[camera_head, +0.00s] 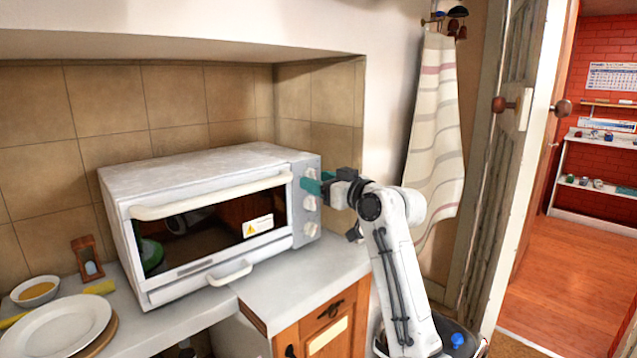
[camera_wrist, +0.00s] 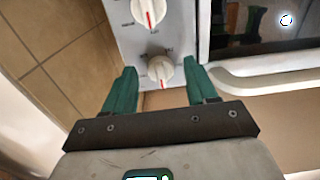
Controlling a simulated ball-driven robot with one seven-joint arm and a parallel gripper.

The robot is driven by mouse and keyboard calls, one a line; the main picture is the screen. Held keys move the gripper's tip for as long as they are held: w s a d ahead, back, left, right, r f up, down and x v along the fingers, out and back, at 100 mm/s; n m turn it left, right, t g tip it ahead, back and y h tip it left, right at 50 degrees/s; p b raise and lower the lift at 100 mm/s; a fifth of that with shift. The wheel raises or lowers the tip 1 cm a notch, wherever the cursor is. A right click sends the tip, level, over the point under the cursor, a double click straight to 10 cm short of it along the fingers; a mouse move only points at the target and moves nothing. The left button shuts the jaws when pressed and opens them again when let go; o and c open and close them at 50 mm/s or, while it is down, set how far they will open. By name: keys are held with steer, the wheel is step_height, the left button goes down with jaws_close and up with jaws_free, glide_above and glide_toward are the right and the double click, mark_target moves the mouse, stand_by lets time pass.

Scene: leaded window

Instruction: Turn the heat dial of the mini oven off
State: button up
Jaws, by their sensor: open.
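The white mini oven (camera_head: 205,165) stands on the counter with its door shut. Its right front panel carries a column of cream dials, the top one (camera_head: 309,173) beside my gripper (camera_head: 314,182). In the wrist view my gripper (camera_wrist: 160,68) is open, with one teal finger on each side of a dial (camera_wrist: 159,69). That dial's red mark points toward the bottom of the picture. I cannot tell whether the fingers touch it. Another dial (camera_wrist: 148,13) with a red mark is above it. The labels are too blurred to read, so which dial is heat is unclear.
The oven door's long handle (camera_head: 212,195) runs close to the dials. A plate (camera_head: 62,325), a bowl (camera_head: 36,290) and an hourglass (camera_head: 88,258) stand at the left. A towel (camera_head: 437,130) hangs at the right, near an open door (camera_head: 505,150).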

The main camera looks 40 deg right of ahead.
steer(key=s, duration=1)
steer(key=shift+d, duration=0.2)
steer(key=shift+f, duration=0.1)
